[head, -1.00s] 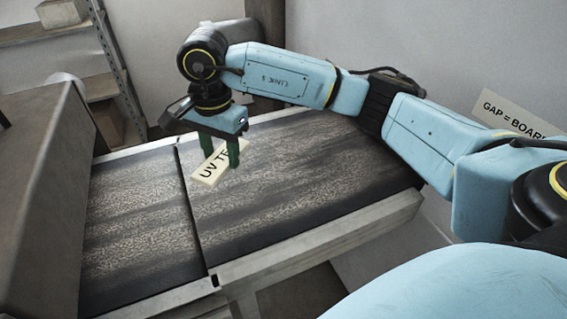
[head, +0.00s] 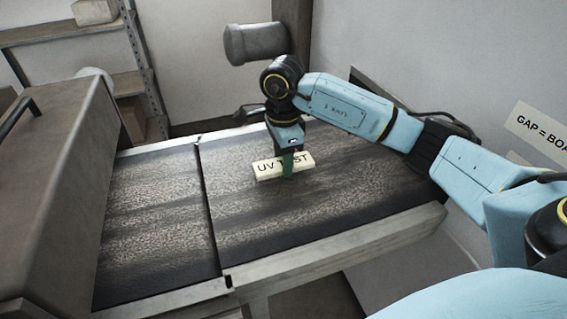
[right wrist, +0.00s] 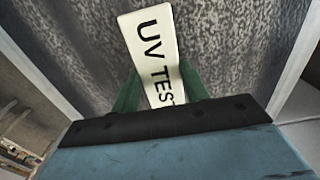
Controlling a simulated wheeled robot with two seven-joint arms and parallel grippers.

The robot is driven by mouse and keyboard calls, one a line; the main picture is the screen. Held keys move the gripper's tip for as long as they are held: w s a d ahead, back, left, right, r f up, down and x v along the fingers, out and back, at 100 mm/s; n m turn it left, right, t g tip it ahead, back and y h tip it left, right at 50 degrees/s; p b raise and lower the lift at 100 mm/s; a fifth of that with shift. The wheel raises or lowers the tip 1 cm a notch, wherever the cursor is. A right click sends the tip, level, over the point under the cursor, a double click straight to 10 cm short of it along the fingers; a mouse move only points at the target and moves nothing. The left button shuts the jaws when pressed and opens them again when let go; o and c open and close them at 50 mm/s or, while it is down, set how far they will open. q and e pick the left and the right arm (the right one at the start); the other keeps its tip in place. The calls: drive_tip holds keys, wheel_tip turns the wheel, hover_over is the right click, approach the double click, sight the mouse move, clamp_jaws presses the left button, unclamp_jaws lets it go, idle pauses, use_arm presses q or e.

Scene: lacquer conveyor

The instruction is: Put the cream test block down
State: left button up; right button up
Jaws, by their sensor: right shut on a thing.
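The cream test block (head: 268,171), marked "UV TEST", is held over the right section of the dark conveyor belt (head: 340,205), to the right of the gap. My right gripper (head: 288,163) is shut on it, with green fingers on either side. In the right wrist view the block (right wrist: 150,45) sticks out beyond the fingertips (right wrist: 158,85), and the belt (right wrist: 225,40) lies behind it. I cannot tell whether the block touches the belt. My left gripper is not in view.
A narrow gap (head: 207,200) divides the belt into two sections. A brown machine housing (head: 60,190) stands at the left. A sign reading "GAP = BOA..." (head: 540,130) is on the right wall. The belt in front of the block is clear.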

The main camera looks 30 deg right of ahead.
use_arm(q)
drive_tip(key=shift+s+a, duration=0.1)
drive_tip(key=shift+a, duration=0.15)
use_arm(e)
drive_tip(key=shift+f, duration=0.85)
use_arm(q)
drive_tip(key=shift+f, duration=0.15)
use_arm(e)
drive_tip(key=shift+f, duration=0.1)
drive_tip(key=o, duration=0.6)
drive_tip(key=shift+f, duration=0.1)
drive_tip(key=o, duration=0.5)
drive_tip(key=shift+c, duration=0.2)
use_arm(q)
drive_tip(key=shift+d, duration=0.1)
use_arm(e)
drive_tip(key=shift+r, duration=0.2)
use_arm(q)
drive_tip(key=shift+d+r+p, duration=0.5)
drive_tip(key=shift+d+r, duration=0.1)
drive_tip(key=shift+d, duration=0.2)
use_arm(e)
wheel_tip(320, 180, up, 12)
